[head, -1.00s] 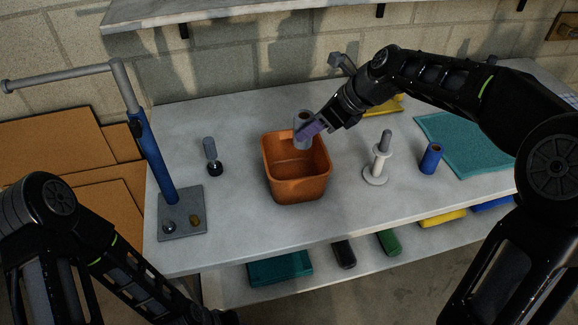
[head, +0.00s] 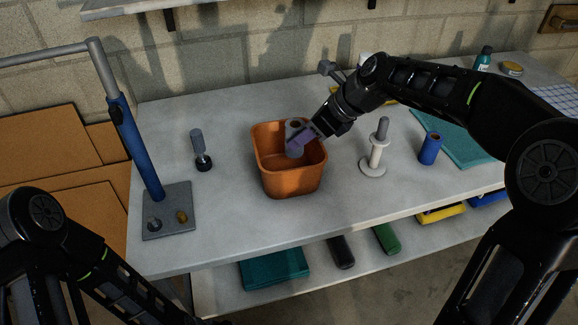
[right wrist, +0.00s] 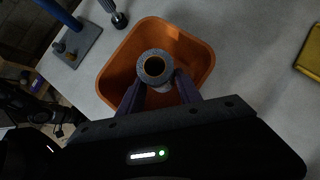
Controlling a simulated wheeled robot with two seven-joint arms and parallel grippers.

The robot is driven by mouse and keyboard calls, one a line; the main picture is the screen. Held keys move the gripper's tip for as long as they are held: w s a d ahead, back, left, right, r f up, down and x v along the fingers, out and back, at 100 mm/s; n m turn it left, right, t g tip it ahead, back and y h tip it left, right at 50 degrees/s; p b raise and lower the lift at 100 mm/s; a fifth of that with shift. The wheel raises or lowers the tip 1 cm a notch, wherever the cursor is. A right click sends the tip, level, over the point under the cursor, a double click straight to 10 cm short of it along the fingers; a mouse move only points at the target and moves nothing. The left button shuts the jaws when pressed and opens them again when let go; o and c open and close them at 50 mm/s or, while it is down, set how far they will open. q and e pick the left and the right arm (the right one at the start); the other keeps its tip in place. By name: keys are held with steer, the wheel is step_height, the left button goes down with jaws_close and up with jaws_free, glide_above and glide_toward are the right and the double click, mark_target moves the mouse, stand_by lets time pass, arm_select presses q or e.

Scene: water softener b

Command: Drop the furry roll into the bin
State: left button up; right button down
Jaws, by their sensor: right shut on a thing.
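The furry roll (head: 294,127) is a grey cylinder with a brown core. My right gripper (head: 299,142) is shut on it and holds it upright in the mouth of the orange bin (head: 291,183). In the right wrist view the roll (right wrist: 154,67) sits between the purple fingers (right wrist: 155,91), with the bin (right wrist: 196,57) around it below. The roll's lower end is inside the bin's outline; I cannot tell whether it touches the floor of the bin. My left arm shows at the lower left, but its gripper is not in view.
Left of the bin are a grey-handled tool (head: 200,150) and a blue post on a grey base (head: 166,212). To the right stand a white spool holder (head: 375,155), a blue roll (head: 430,149) and a teal mat (head: 462,145). The tabletop in front of the bin is clear.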

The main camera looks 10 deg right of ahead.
steer(key=c, duration=0.7)
jaws_free()
steer(key=shift+c, duration=0.2)
steer(key=shift+r, duration=0.1)
steer(key=v, duration=0.7)
steer(key=shift+d+r, duration=0.15)
steer(key=shift+r, duration=0.15)
steer(key=shift+s, duration=0.15)
